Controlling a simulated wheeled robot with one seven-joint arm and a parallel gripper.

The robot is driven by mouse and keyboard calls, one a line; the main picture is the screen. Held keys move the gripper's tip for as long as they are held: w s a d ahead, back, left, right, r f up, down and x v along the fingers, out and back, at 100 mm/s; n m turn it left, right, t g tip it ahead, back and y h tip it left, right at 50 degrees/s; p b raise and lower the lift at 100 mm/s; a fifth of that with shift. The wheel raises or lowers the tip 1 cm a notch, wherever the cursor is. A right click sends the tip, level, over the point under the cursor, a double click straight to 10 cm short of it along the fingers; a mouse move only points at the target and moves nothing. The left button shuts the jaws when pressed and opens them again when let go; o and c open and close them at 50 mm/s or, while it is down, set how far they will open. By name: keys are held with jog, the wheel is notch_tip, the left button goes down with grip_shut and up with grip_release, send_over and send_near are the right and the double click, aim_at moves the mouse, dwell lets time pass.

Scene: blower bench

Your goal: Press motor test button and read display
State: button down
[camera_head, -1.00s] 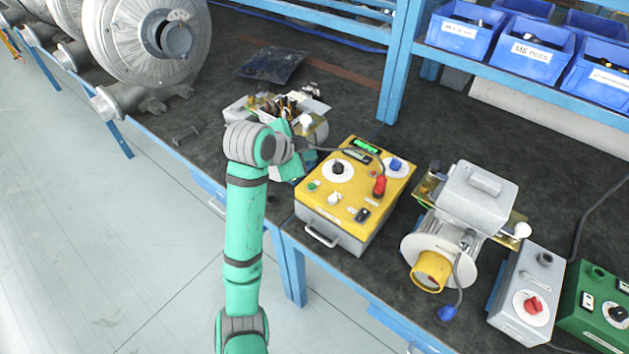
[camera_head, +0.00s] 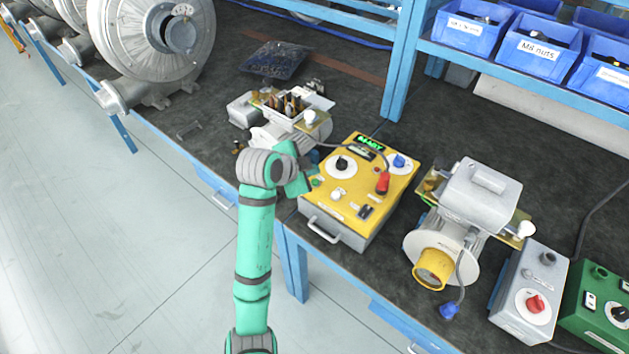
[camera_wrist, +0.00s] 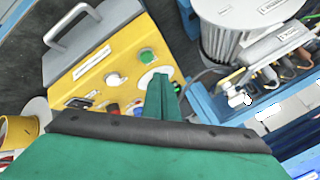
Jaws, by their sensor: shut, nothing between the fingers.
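The yellow motor test box (camera_head: 340,207) stands on the bench, with a lit green display (camera_head: 370,143) at its back edge; I cannot read its characters surely. A green button (camera_head: 316,182) is at the panel's left edge. My gripper (camera_head: 303,181) is shut and empty, just left of that button in the head view. In the wrist view the closed green fingers (camera_wrist: 163,95) reach over the panel near the green button (camera_wrist: 147,57) and cover part of the white dial (camera_wrist: 152,76). Contact with the button cannot be told. The display is not clear in the wrist view.
A motor with an open terminal box (camera_head: 290,108) stands behind my gripper. Another motor (camera_head: 460,215) stands right of the box, then a grey box (camera_head: 530,285) and a green box (camera_head: 600,300). The box's front handle (camera_head: 323,231) sticks out. Blue bins (camera_head: 540,55) fill the shelf.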

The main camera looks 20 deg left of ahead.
jog(key=shift+d+f, duration=0.1)
jog(key=shift+f, duration=0.6)
jog(key=shift+f, duration=0.1)
dwell(1.5)
jog(key=shift+f, duration=0.3)
jog(key=shift+f, duration=0.4)
dwell(0.9)
jog(key=shift+r, duration=0.85)
notch_tip(320, 180, up, 5)
dwell(0.6)
